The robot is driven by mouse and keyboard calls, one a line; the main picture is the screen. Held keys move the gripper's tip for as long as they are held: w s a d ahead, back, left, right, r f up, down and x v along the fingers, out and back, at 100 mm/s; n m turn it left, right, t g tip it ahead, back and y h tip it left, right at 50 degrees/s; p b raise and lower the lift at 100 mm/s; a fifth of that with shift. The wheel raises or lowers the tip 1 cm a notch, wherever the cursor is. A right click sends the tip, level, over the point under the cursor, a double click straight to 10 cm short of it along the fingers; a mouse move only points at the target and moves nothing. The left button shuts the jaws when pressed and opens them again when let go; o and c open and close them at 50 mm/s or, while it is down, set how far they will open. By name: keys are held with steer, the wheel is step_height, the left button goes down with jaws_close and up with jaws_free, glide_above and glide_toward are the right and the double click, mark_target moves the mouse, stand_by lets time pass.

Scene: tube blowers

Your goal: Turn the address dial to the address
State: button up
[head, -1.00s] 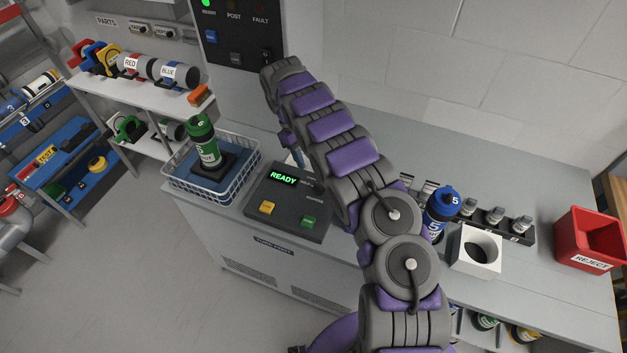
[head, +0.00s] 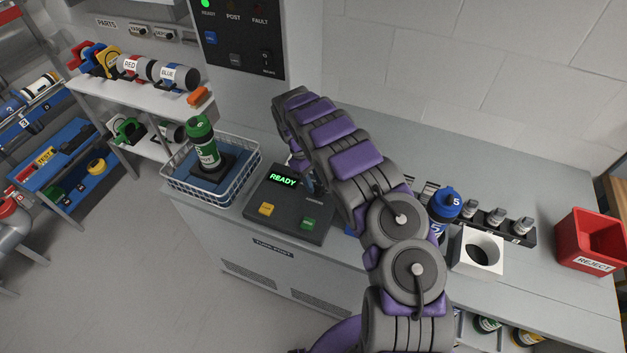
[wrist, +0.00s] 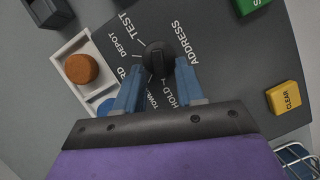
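The dial (wrist: 157,57) is a black knob on the dark console panel, seen in the wrist view. Printed labels around it include TEST, ADDRESS, HOLD and DEPOT; ADDRESS (wrist: 183,43) is to its right. I cannot tell which label the knob points at. My gripper (wrist: 158,63) has its two blue fingers apart, one on each side of the knob, with a gap seeming to show beside it. In the head view the console (head: 253,212) shows a green READY display (head: 283,180); my arm hides the dial there.
A yellow CLEAR button (wrist: 285,97) and a green button (head: 311,224) sit on the console. A white tray (wrist: 66,63) with an orange-brown round piece is beside it. A wire basket (head: 176,190) holds a green tube. A red REJECT bin (head: 590,264) stands far right.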

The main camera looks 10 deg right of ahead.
jaws_close()
steer(key=shift+m, duration=0.3)
steer(key=shift+w+d+m+y, duration=0.15)
steer(key=shift+m+y, duration=0.35)
steer(key=shift+m, duration=0.5)
steer(key=m+y, duration=0.1)
steer(key=m, duration=0.1)
steer(key=d+m+p, duration=0.1)
steer(key=m, duration=0.1)
steer(key=shift+m+g+y, duration=0.3)
steer(key=shift+g+y, duration=0.1)
steer(key=m, duration=0.1)
steer(key=m+y+p, duration=0.1)
steer(key=m, duration=0.1)
steer(key=shift+d+r, duration=0.1)
steer(key=shift+d, duration=0.2)
steer(key=shift+d+m+t+y+p, duration=0.15)
steer(key=shift+m+y+p, duration=0.2)
steer(key=shift+m, duration=0.5)
steer(key=shift+d+m+t+y+p, duration=0.15)
steer(key=shift+m+y+p, duration=0.2)
steer(key=shift+m, duration=0.5)
steer(key=shift+s, duration=0.2)
